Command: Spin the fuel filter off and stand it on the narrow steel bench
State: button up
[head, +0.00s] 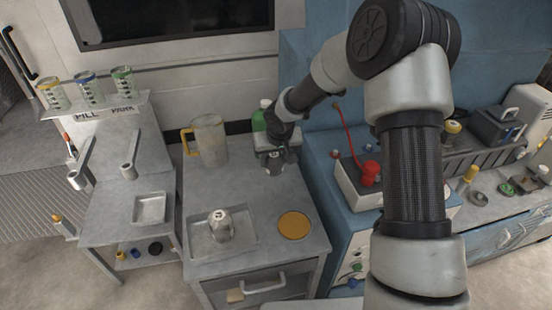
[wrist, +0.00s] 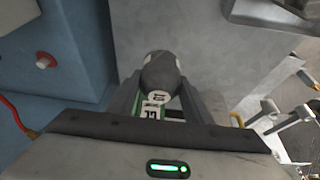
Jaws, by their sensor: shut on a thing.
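My gripper (head: 275,158) is shut on a grey canister, which seems to be the fuel filter (head: 275,167), over the back right part of the grey steel bench (head: 265,190). I cannot tell whether the canister touches the bench. In the wrist view, my gripper (wrist: 155,95) has its fingers on both sides of the dark grey canister (wrist: 160,72), and a white and green label shows near the palm. A second grey canister (head: 220,224) stands upright in a shallow tray (head: 248,246) at the front left of the bench.
A clear jug (head: 208,140) with a yellow handle stands at the bench's back left. A green bottle (head: 259,121) is behind my gripper. An amber disc (head: 294,225) lies front right. A blue cabinet (head: 345,235) adjoins on the right; another grey stand (head: 110,205) is left. The bench middle is clear.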

jog(key=shift+f+b, duration=3.25)
jog(key=shift+f, duration=0.75)
jog(key=shift+f+b, duration=0.5)
jog(key=shift+b, duration=0.1)
jog(key=o, duration=1.3)
jog(key=shift+c, duration=0.2)
